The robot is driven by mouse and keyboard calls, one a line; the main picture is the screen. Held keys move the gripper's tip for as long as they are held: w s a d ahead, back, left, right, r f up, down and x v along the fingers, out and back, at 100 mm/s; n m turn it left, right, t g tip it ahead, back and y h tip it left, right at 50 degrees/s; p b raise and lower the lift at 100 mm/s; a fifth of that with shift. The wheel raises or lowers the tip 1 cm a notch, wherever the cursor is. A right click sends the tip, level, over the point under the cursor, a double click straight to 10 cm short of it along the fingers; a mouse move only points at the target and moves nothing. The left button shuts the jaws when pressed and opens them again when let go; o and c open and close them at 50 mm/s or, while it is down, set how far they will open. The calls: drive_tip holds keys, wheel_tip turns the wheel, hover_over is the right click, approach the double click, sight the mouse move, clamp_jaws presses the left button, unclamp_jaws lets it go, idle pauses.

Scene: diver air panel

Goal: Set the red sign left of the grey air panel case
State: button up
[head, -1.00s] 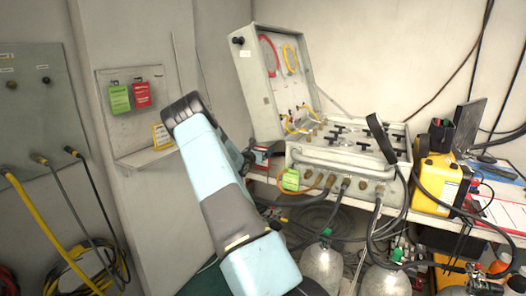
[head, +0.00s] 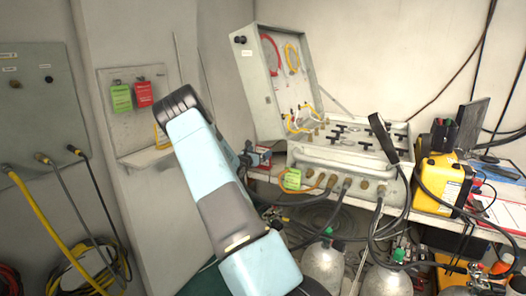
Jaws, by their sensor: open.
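The grey air panel case (head: 350,161) stands on the bench with its lid (head: 262,85) raised. A small red and white piece (head: 265,157), apparently the red sign, shows at the left of the case, close beside it. Its lower part and its footing are hard to make out. My gripper (head: 250,160) is at its left, mostly hidden behind my pale blue arm, and is open. I cannot tell whether a finger still touches the red piece.
Green (head: 121,97) and red (head: 143,95) tags hang on a wall board above a small shelf (head: 147,156), where a yellow-edged sign is partly hidden. Hoses and grey cylinders (head: 322,264) crowd below the bench. A yellow box (head: 441,184) stands right of the case.

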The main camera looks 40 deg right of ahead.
drive_tip(key=v, duration=0.7)
drive_tip(key=s+a+r+m+g+y, duration=0.25)
drive_tip(key=s+a+r+m, duration=0.25)
drive_tip(key=s+r+m, duration=0.3)
drive_tip(key=s+a+r+m+g+y, duration=0.2)
drive_tip(key=s+a+r+m+g, duration=0.3)
drive_tip(key=s, duration=0.4)
drive_tip(key=s+a+r+m+t+y, duration=0.2)
drive_tip(key=s+a+r+m+y, duration=0.1)
drive_tip(key=s+a, duration=0.5)
drive_tip(key=s+a+r+m+t+y, duration=0.2)
drive_tip(key=s+a+y, duration=0.3)
drive_tip(key=s+a, duration=0.4)
drive_tip(key=s+a+r+m+t+y, duration=0.2)
drive_tip(key=s+a+r+m+y, duration=0.2)
drive_tip(key=s+a, duration=0.5)
drive_tip(key=a, duration=0.5)
drive_tip(key=shift+s, duration=0.25)
drive_tip(key=shift+r, duration=0.1)
